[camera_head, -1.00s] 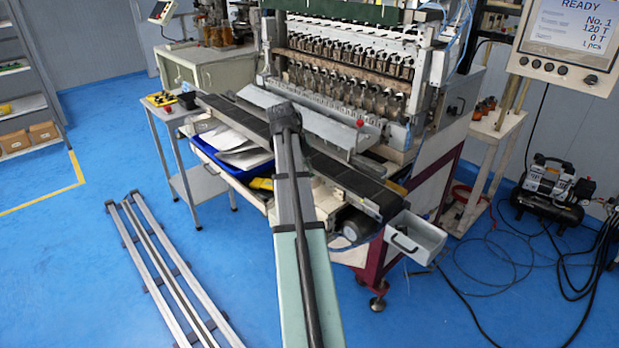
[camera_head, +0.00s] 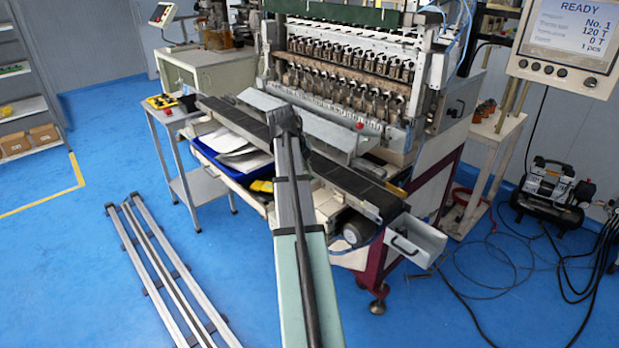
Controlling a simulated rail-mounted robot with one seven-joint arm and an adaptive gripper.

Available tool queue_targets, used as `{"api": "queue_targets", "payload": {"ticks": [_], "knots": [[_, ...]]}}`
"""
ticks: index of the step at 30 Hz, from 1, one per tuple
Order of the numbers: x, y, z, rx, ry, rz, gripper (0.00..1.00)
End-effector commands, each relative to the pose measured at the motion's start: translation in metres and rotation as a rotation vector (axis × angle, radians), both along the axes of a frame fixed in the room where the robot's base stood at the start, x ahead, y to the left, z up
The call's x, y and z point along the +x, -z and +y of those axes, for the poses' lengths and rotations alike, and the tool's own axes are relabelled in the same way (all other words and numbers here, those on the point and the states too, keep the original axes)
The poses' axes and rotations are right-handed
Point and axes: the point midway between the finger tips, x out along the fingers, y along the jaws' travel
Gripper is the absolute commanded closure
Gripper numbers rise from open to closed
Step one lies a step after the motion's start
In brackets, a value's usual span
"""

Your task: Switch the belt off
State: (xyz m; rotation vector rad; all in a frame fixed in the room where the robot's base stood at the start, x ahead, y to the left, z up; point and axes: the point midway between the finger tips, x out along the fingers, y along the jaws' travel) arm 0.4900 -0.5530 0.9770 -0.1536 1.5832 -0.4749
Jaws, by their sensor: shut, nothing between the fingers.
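The dark conveyor belt (camera_head: 345,176) runs diagonally along the front of the coil winder (camera_head: 345,70), from upper left to lower right. Its middle is hidden behind a long grey and pale green beam that rises from the bottom of the picture. A small red knob or button (camera_head: 360,125) is on the winder's front, just behind the belt. I cannot tell which control is the belt's switch, nor whether the belt is running. My gripper cannot be made out in this view.
A blue tray (camera_head: 213,166) with papers sits below the belt. An open drawer (camera_head: 415,239) sticks out at the belt's right end. A side table (camera_head: 201,187) stands left. Rails (camera_head: 165,270) lie on the floor. A display panel (camera_head: 566,38) reads READY. A compressor (camera_head: 550,194) with cables stands right.

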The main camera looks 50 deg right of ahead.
Motion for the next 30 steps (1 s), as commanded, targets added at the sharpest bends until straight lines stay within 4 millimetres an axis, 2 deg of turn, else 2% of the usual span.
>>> {"api": "queue_targets", "payload": {"ticks": [30], "knots": [[0.0000, 0.0078, 0.0001, 0.000, 0.000, 0.000, 1.00]]}}
